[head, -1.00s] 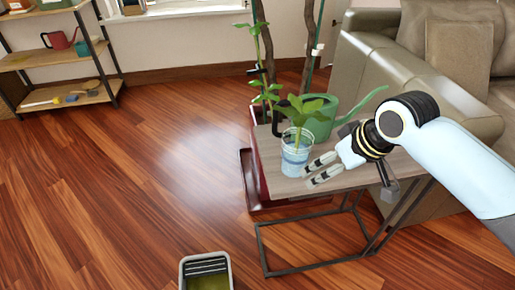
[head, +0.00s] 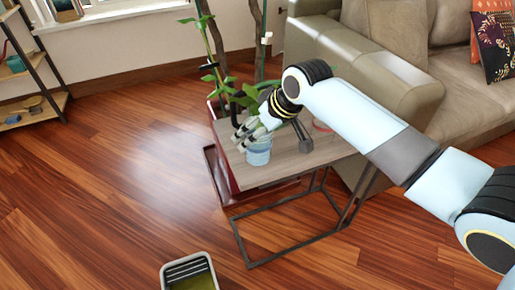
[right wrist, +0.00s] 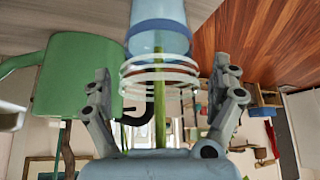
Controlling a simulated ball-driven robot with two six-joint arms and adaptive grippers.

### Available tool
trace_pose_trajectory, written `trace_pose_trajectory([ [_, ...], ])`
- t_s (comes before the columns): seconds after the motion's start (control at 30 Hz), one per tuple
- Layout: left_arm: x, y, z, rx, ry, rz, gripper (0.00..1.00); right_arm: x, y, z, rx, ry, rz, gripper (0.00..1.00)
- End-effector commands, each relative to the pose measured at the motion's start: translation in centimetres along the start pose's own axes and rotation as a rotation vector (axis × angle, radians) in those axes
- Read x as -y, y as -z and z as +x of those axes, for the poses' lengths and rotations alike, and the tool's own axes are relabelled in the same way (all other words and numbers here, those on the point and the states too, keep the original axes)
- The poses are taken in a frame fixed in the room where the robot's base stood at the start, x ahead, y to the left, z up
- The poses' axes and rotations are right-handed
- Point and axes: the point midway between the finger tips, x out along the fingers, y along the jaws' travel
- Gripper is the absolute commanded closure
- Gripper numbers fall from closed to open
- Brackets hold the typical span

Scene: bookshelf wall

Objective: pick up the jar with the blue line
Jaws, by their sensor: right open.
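The jar (head: 258,153) is clear, with blue bands and a green stem in it. It stands upright near the left edge of the small side table (head: 290,163). My right gripper (head: 244,134) is open at the jar's top, and its arm covers part of the plant. In the right wrist view, the jar (right wrist: 158,38) has its ringed rim between the two spread fingers of my right gripper (right wrist: 162,78), and the stem runs toward the palm. I cannot tell whether a finger touches the glass. My left gripper is not in view.
A green watering can (right wrist: 72,88) is close beside one finger in the right wrist view. Tall plant stems (head: 213,45) rise behind the table. A beige sofa (head: 365,65) stands behind right. A bin (head: 172,279) sits on the open wood floor.

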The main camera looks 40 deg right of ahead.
Motion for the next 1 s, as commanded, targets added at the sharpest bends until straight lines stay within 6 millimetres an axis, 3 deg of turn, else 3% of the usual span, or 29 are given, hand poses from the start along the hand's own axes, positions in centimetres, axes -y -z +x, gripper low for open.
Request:
trace_pose_trajectory([
  [0.3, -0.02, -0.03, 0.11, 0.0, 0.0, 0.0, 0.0, -0.02, 0.03, 0.52, -0.001, -0.001, -0.001, 0.09],
  [0.9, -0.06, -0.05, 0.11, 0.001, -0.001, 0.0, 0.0, -0.02, 0.0, 0.5, 0.0, 0.0, -0.001, 0.88],
  [1.0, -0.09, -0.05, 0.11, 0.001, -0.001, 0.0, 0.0, -0.02, 0.11, 0.47, -0.003, -0.001, -0.001, 0.91],
])
